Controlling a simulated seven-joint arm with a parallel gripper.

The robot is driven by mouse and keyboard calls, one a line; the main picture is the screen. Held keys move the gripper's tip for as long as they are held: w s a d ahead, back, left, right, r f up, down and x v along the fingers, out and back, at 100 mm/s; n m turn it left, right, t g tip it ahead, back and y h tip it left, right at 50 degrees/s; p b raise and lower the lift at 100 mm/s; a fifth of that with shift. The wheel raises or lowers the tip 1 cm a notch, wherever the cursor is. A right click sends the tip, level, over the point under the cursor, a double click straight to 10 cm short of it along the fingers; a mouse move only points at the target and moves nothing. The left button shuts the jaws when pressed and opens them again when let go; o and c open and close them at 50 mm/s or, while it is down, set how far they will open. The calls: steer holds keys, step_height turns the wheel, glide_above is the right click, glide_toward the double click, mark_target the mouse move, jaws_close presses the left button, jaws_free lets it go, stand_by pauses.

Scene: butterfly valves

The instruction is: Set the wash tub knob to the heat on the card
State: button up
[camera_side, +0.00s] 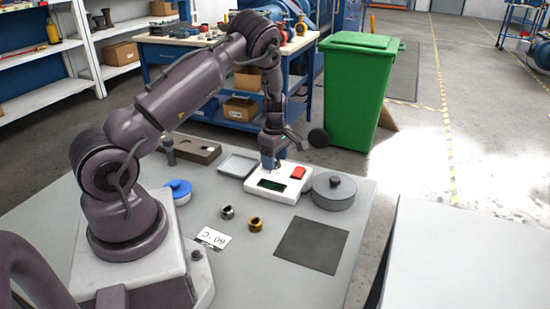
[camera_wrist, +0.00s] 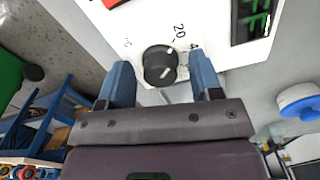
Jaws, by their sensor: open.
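The white control box (camera_side: 262,194) lies on the grey table, with a dark display (camera_side: 271,184) showing green digits too small to read. Its round black knob (camera_wrist: 160,66) shows in the wrist view with a white pointer line. Printed marks "°C", "20" and a partly hidden "4" surround it. The exact setting is unclear. My gripper (camera_wrist: 162,64) is open, its blue fingers on either side of the knob; I cannot tell whether they touch it. In the side view my gripper (camera_side: 270,163) hides the knob. The card (camera_side: 213,238) lies flat and reads "60 °C", upside down.
A red block or button (camera_side: 298,172) is on the box. A grey lidded pot (camera_side: 334,192) stands right of it, and a shallow tray (camera_side: 238,166) lies left.

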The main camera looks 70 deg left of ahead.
steer(key=c, duration=0.9)
steer(key=shift+m, duration=0.4)
steer(key=m, duration=0.3)
steer(key=shift+m, duration=0.4)
steer(key=m, duration=0.3)
steer(key=shift+m, duration=0.3)
steer(key=m, duration=0.4)
steer(key=shift+s, duration=0.1)
steer(key=shift+r+m, duration=0.1)
steer(key=shift+m, duration=1.8)
